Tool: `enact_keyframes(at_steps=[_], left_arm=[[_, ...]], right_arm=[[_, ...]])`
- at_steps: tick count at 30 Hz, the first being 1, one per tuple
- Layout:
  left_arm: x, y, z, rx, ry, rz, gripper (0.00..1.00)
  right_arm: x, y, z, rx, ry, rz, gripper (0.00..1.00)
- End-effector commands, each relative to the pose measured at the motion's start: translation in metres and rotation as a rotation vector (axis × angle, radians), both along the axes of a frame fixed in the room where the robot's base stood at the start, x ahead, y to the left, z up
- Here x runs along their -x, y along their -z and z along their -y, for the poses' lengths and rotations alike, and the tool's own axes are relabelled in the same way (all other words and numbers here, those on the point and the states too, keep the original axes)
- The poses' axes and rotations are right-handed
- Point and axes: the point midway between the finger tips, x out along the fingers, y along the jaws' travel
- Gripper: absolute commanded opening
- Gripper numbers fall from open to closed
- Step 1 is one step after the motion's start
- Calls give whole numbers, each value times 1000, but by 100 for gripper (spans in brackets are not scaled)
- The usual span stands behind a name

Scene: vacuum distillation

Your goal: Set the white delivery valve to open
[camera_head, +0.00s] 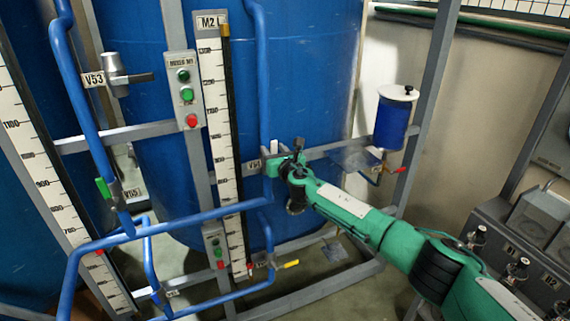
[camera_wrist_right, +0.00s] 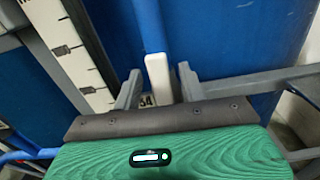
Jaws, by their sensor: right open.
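The white valve handle (camera_wrist_right: 158,76) shows in the right wrist view as an upright white lever in front of a blue pipe. My right gripper (camera_wrist_right: 160,88) is open, with one finger on each side of the handle. The handle appears between the fingers, but I cannot tell whether either finger touches it. In the head view my right gripper (camera_head: 283,156) is at the blue pipe by the valve label (camera_head: 254,166). There it largely hides the valve. My left gripper is not in view.
A blue tank (camera_head: 160,160) stands behind the pipes. A scale marked M2 (camera_head: 218,120) and a button box (camera_head: 184,90) are left of the gripper. A grey frame post (camera_head: 425,100) and a small blue vessel (camera_head: 391,122) stand to the right.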

Motion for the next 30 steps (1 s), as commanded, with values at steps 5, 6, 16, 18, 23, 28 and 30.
enact_keyframes(at_steps=[5, 6, 16, 18, 23, 28, 30], left_arm=[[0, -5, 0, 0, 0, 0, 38], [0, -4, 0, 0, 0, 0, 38], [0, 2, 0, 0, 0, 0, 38], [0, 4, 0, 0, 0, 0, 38], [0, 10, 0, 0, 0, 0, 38], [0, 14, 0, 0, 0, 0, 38], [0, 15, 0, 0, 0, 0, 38]], right_arm=[[17, 0, 10, 2, -1, -1, 42], [22, 1, 13, 3, -1, -1, 42], [61, 3, 33, 3, -1, -1, 42], [70, 3, 38, 3, 0, -3, 42], [90, 3, 48, 2, 0, -2, 42], [106, 3, 56, 3, 0, -2, 42], [111, 3, 58, 2, 0, -2, 42]])
